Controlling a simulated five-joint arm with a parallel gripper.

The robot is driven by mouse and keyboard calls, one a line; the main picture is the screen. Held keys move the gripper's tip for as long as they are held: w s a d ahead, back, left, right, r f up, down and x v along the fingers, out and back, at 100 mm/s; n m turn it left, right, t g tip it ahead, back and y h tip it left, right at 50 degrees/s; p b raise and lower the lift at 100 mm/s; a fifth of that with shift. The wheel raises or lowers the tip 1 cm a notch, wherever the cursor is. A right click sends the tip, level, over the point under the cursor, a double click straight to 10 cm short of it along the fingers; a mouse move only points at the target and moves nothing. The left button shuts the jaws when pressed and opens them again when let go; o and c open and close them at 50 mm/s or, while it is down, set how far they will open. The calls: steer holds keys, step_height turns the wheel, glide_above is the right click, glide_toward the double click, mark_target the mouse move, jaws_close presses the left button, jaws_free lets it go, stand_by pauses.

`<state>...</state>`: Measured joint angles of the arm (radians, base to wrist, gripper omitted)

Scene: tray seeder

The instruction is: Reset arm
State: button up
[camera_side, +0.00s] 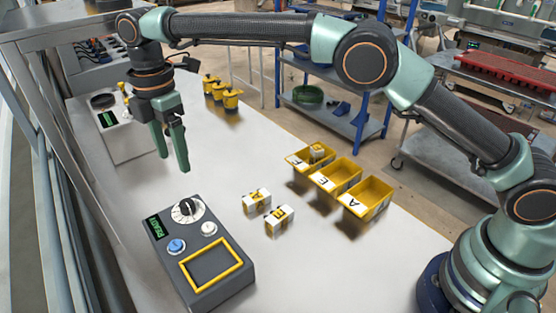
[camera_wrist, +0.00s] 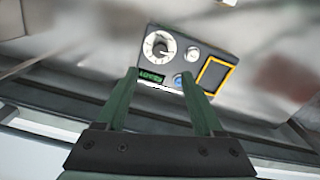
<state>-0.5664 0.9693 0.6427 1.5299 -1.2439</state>
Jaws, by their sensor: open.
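My gripper (camera_side: 172,150) hangs in the air above the back left of the bench in the side view. Its two green fingers point down, apart, with nothing between them. It also shows in the wrist view (camera_wrist: 164,84), with the dark control box (camera_wrist: 200,50) beyond the fingertips. In the side view the control box (camera_side: 212,286) sits at the front left of the bench, apart from my gripper.
Two small lettered white-and-yellow blocks (camera_side: 257,201) (camera_side: 280,219) lie mid-bench. Yellow bins F, E and A (camera_side: 366,200) line the right edge; bin F holds a block. Several yellow-black items (camera_side: 229,103) and a grey device (camera_side: 124,140) stand at the back. A metal frame borders the left.

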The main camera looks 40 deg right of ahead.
steer(key=s+d+r+m+t, duration=0.1)
steer(key=s+d+r+m, duration=0.2)
steer(key=d+r+m, duration=0.45)
steer(key=s+d+r+m+t, duration=0.2)
steer(key=d+r+m, duration=0.15)
steer(key=d, duration=0.75)
steer(key=s+d+f+m+t, duration=0.1)
steer(key=s+d+f+m, duration=0.1)
steer(key=s+d+m, duration=0.3)
steer(key=s+d+f+m+t, duration=0.1)
steer(key=s+d+f+m, duration=0.1)
steer(key=s+d+m, duration=0.2)
steer(key=s+d, duration=0.3)
steer(key=s, duration=0.2)
steer(key=shift+s+f+m+t, duration=0.25)
steer(key=shift+f+m+t, duration=0.05)
steer(key=shift+f+m, duration=0.1)
